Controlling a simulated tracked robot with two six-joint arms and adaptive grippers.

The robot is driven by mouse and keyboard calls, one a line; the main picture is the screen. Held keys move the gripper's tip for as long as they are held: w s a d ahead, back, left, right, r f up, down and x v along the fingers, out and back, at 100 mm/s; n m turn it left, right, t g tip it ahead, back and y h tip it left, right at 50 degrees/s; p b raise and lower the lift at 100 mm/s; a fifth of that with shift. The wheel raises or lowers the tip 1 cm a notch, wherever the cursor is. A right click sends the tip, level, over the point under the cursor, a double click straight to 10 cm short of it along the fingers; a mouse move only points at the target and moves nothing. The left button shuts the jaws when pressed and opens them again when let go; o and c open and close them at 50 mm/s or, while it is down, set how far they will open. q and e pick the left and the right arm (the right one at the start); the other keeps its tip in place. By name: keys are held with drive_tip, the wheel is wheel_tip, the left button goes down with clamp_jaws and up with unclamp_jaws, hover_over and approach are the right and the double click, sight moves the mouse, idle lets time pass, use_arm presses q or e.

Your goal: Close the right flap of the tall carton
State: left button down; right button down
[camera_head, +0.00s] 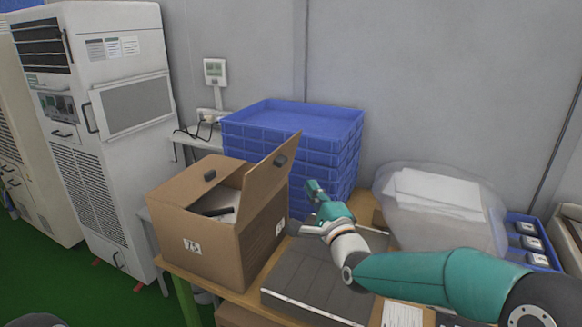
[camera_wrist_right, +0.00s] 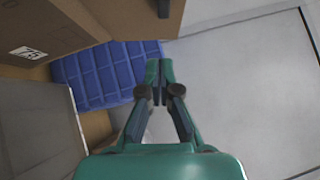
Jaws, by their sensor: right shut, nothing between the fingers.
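The tall carton (camera_head: 222,236) is a brown cardboard box on the wooden table. Its right flap (camera_head: 268,176) stands up, tilted outward, with a small black piece near its edge. A dark item and white material show inside the carton's partly open top. My right gripper (camera_head: 314,188) is just right of the carton and its raised flap, apart from the flap as far as I can see. In the right wrist view its fingers (camera_wrist_right: 158,80) are together and empty, with the carton's labelled side (camera_wrist_right: 45,40) and the flap (camera_wrist_right: 125,18) at upper left. My left gripper is not in view.
Stacked blue crates (camera_head: 330,150) stand behind the carton and my right gripper. A dark grey flat panel (camera_head: 300,283) lies right of the carton. A clear bag with white contents (camera_head: 437,200) and a blue tray (camera_head: 530,235) are farther right.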

sight(286, 163)
drive_tip(key=w+a+p, duration=0.1)
drive_tip(key=w+a+r+p, duration=0.1)
drive_tip(key=w+a, duration=0.1)
drive_tip(key=w+a+p, duration=0.1)
drive_tip(key=w, duration=0.1)
drive_tip(key=shift+w+a+r, duration=0.25)
drive_tip(key=shift+a+r, duration=0.05)
drive_tip(key=shift+r, duration=0.1)
drive_tip(key=shift+w+d+r, duration=0.1)
drive_tip(key=shift+d+r, duration=0.05)
